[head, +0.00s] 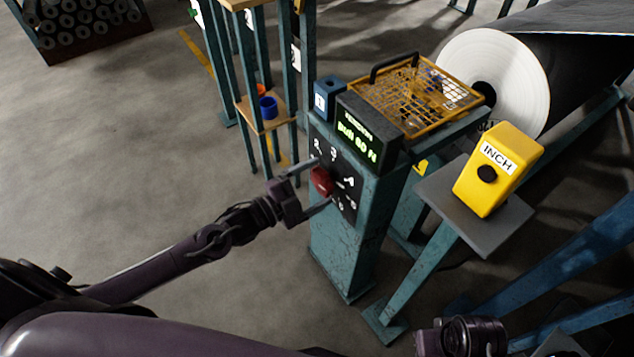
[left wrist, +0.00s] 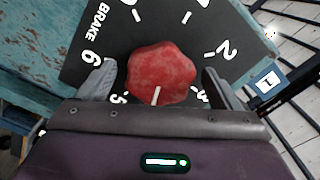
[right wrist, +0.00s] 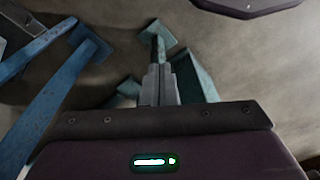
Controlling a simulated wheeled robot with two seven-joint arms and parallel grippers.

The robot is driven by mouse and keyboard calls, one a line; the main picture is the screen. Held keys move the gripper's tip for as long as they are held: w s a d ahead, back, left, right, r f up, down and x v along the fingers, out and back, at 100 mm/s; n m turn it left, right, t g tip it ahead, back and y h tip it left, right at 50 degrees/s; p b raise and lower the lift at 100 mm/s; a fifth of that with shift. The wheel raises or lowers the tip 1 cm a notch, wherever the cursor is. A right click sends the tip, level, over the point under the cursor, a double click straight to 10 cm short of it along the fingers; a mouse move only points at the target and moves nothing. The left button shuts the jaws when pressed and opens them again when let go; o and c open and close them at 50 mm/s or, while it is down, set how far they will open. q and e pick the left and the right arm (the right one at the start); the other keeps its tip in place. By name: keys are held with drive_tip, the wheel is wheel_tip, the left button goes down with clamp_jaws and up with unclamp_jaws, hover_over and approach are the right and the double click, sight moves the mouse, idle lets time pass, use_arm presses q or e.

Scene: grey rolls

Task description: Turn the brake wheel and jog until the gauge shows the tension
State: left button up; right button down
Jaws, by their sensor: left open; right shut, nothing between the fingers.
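The red brake wheel (head: 320,181) is a lobed knob on the black dial plate (head: 347,206) of a teal pedestal. It also shows in the left wrist view (left wrist: 162,72), its white mark pointing down between the 5 and the 4. My left gripper (head: 324,184) is open, one finger either side of the wheel, with small gaps. The gauge display (head: 358,138) above shows green text, seemingly ending in "60 N". The yellow INCH box (head: 500,165) has a black button (head: 487,174). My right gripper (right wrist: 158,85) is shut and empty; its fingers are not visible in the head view.
A yellow mesh guard (head: 418,92) with a black handle lies behind the display. A large pale roll (head: 505,78) stands at the back right. A teal rack with a shelf (head: 266,122) holding a blue cup (head: 268,107) is behind the pedestal.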

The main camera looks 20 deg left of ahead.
use_arm(q)
drive_tip(key=v, duration=0.7)
drive_tip(key=shift+p, duration=0.45)
use_arm(e)
drive_tip(key=f, duration=0.3)
drive_tip(key=shift+w+f, duration=0.3)
use_arm(q)
drive_tip(key=shift+f, duration=0.1)
